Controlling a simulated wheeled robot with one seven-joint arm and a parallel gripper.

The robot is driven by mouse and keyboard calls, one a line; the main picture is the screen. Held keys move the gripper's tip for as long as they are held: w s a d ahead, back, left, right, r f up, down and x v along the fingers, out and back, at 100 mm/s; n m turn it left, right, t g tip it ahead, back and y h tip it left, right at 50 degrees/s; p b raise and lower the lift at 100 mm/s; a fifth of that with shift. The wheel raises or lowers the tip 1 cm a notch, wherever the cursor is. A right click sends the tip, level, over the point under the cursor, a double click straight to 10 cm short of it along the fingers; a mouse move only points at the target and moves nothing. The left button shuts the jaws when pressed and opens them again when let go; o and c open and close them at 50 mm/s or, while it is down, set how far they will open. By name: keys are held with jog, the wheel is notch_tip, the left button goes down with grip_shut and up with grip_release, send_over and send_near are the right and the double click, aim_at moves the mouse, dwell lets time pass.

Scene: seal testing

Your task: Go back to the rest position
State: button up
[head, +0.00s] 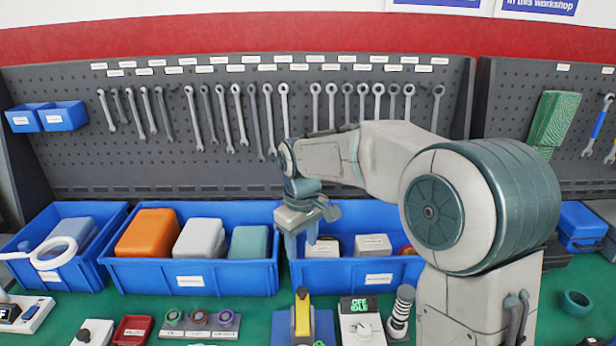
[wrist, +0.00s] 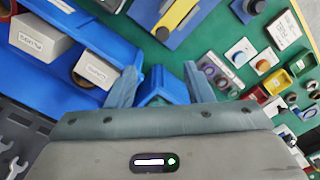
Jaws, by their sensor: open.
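My gripper (head: 303,236) hangs at the end of my raised arm, in front of the blue bins in the head view. Its two fingers are apart and nothing shows between them. In the wrist view the gripper (wrist: 160,85) points down, with a blue bin edge and green bench top beyond the fingers. It is above the left part of a blue bin (head: 350,274) that holds white-labelled boxes. My arm hides part of that bin and of the tool wall.
A blue bin (head: 190,278) with orange, grey and teal boxes stands left of the gripper. A display reading "OFF IDLE" (head: 360,306), a blue-yellow fixture (head: 302,315) and a striped post (head: 401,310) stand in front. Wrenches (head: 238,115) hang on the pegboard behind.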

jog(key=s+d+r+m+t, duration=0.1)
jog(key=s+d+m, duration=0.3)
jog(key=s+d, duration=0.4)
jog(key=s+d+r+m+t, duration=0.1)
jog(key=s+d+m+t, duration=0.1)
jog(key=s+d+m, duration=0.3)
jog(key=shift+s+d+r+t, duration=0.2)
jog(key=shift+s+d+t, duration=0.2)
jog(key=shift+s+d, duration=2.95)
jog(key=shift+s+a, duration=1.05)
